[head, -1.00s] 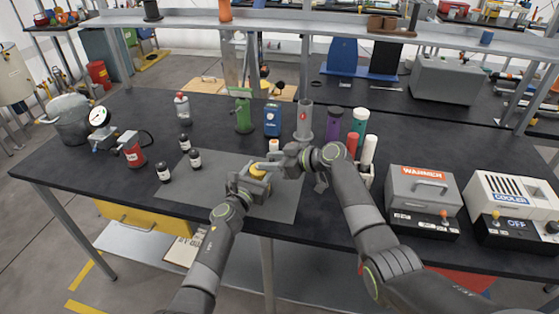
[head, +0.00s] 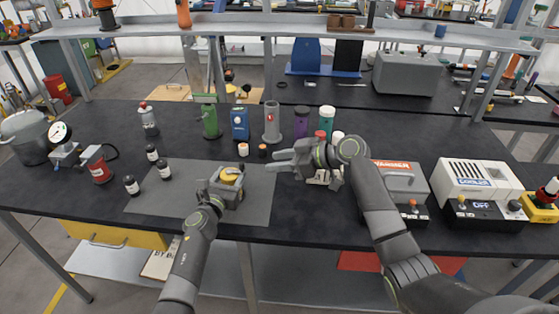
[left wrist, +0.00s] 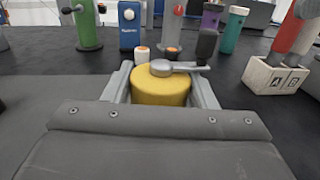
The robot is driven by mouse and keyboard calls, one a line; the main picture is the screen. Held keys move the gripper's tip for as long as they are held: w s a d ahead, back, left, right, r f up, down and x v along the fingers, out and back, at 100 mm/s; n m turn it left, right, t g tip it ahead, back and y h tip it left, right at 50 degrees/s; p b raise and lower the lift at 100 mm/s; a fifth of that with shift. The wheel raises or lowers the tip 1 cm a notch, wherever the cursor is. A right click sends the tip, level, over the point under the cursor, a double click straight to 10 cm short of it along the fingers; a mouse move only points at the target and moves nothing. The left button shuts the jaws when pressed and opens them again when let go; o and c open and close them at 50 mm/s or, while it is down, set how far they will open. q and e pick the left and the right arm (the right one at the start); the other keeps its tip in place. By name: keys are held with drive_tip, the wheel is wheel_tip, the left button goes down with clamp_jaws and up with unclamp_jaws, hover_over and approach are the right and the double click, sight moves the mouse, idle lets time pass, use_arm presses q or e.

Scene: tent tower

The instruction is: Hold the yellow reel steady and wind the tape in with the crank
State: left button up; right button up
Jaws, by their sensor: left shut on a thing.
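The yellow reel (head: 230,175) stands on the grey mat, between the fingers of my left gripper (head: 227,183), which is shut on it. In the left wrist view the reel (left wrist: 160,91) sits between both fingers. The crank (left wrist: 172,67) is a grey arm across the reel's top, pointing right, with a dark upright knob (left wrist: 206,45) at its end. My right gripper (head: 274,161) is open and empty, to the right of the reel and apart from it, with its fingers pointing left. I cannot make out any tape.
The grey mat (head: 258,207) lies under the reel. A white tube block (left wrist: 273,77) is on the right, near my right gripper. A warmer and a cooler (head: 475,182) stand further right.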

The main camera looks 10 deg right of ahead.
use_arm(q)
drive_tip(key=o, duration=1.4)
drive_tip(key=shift+f, duration=0.1)
drive_tip(key=shift+s, duration=0.1)
